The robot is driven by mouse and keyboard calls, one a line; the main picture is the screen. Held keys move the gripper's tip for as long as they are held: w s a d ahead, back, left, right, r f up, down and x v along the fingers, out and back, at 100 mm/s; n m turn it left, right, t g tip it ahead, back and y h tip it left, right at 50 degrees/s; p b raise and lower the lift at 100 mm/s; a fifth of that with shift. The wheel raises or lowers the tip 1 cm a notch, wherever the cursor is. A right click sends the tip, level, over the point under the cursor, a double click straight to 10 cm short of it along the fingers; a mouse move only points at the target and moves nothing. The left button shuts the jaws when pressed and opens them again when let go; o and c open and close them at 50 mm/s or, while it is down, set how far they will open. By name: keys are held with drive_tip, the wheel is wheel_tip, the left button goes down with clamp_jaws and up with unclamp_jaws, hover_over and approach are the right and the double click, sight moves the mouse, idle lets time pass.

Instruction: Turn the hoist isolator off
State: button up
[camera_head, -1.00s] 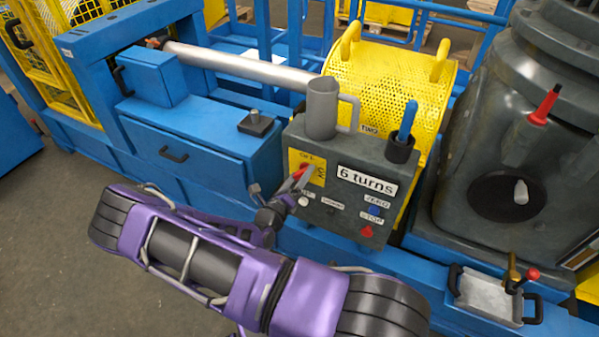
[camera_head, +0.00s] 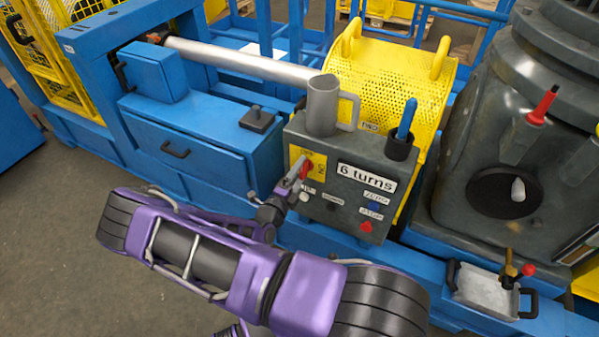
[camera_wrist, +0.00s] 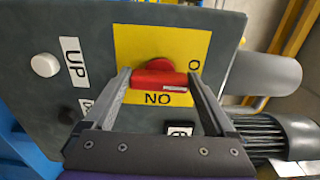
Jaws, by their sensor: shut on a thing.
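The hoist isolator is a red handle (camera_wrist: 160,78) on a yellow plate (camera_wrist: 150,45), fixed to a dark grey control box (camera_head: 345,205).
The box carries a white UP button (camera_wrist: 45,64), a red button (camera_head: 366,226) and a "6 turns" label (camera_head: 366,177). A grey mug (camera_head: 322,105) and a dark cup (camera_head: 400,146) with a blue-handled tool stand on top. Blue machine frame lies left and below.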

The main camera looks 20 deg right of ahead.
idle(0.6)
drive_tip(key=o, duration=1.1)
drive_tip(key=shift+c, duration=0.2)
drive_tip(key=v, duration=1.7)
drive_tip(key=shift+s, duration=0.2)
drive_tip(key=shift+a, duration=0.15)
